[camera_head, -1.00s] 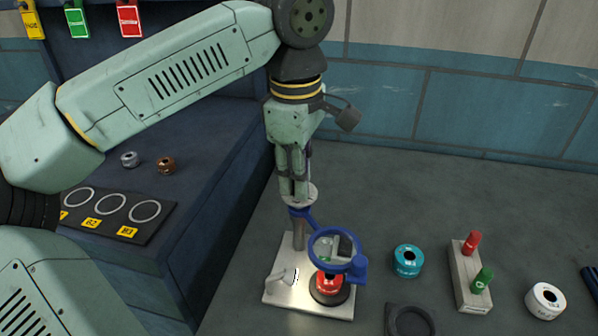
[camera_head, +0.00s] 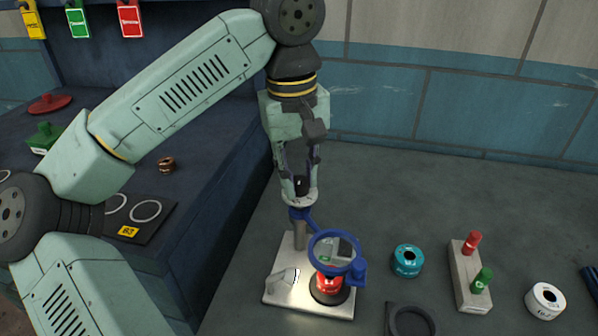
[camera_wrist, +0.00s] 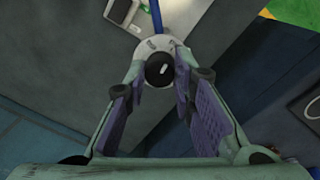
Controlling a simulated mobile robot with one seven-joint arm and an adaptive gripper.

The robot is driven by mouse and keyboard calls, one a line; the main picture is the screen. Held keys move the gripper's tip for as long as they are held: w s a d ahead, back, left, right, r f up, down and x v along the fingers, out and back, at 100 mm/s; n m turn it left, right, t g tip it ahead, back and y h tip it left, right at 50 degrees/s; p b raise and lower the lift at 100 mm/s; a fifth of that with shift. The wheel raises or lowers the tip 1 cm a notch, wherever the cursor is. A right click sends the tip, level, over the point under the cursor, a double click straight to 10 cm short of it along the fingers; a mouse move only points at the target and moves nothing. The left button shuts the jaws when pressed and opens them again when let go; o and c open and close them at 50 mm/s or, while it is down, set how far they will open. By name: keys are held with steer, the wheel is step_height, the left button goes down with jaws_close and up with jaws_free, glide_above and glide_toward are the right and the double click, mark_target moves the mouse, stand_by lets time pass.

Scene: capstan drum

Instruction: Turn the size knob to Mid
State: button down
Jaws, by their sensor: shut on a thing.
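The size knob is a small black knob (camera_wrist: 160,69) with a white mark, on a round pale dial (camera_wrist: 152,50). The dial (camera_head: 300,201) tops a metal post (camera_head: 299,235) on a white base plate (camera_head: 280,295). My gripper (camera_head: 299,186) points down from above, its fingertips at the dial. In the wrist view my gripper (camera_wrist: 159,72) has a finger on each side of the knob and is shut on it. The white mark is slightly tilted and points up and a little right in that view. I cannot read any dial lettering, so the setting is unclear.
A blue magnifier ring (camera_head: 336,252) juts from the post above a red part (camera_head: 328,284). To the right stand a teal spool (camera_head: 407,261), a block with red and green pegs (camera_head: 468,275) and a white spool (camera_head: 545,300). A dark bench (camera_head: 225,190) is left.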

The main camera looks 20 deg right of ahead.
steer(key=shift+m, duration=0.5)
steer(key=c, duration=1.3)
jaws_free()
steer(key=shift+c, duration=0.2)
steer(key=shift+r, duration=0.1)
step_height(320, 180, up, 12)
steer(key=shift+a, duration=0.35)
steer(key=shift+w, duration=0.1)
